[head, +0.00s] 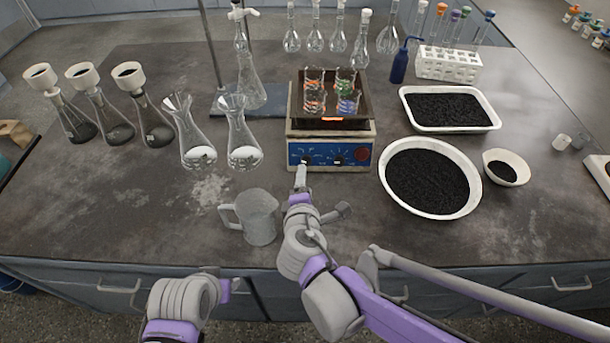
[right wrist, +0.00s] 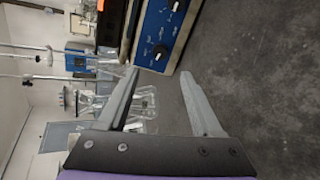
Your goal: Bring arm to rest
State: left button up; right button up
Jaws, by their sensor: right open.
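My right gripper (head: 302,168) reaches over the bench to the front panel of the blue shaker (head: 330,153). In the right wrist view the two fingers of the right gripper (right wrist: 158,92) are apart with nothing between them, and the shaker's panel with its black knobs (right wrist: 160,38) lies just beyond the tips. In the head view the tips are close to the left knob; I cannot tell whether they touch. Several small beakers (head: 331,90) stand on the shaker's tray. My left arm shows at the bottom left of the head view; its fingers are not clearly visible.
A clear jug (head: 257,217) stands just left of my right arm. Flasks (head: 240,140) stand at left. A round bowl (head: 432,178) and a tray of black granules (head: 450,109) lie at right. The bench front (head: 150,243) is mostly bare.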

dwell(0.5)
jog(key=s+d+r+m+g+h+p, duration=0.1)
jog(key=s+d+m+g+p, duration=0.25)
jog(key=d+m, duration=0.35)
jog(key=s+d+m+g+h+p, duration=0.15)
jog(key=s+d+m, duration=0.3)
jog(key=d, duration=0.45)
jog(key=s+d+m+g+y+p, duration=0.2)
jog(key=s+m+p, duration=0.1)
jog(key=s+m, duration=0.6)
jog(key=shift+s+r+g+y+p, duration=0.3)
jog(key=shift+s+g+y+p, duration=0.1)
jog(key=shift+s, duration=0.25)
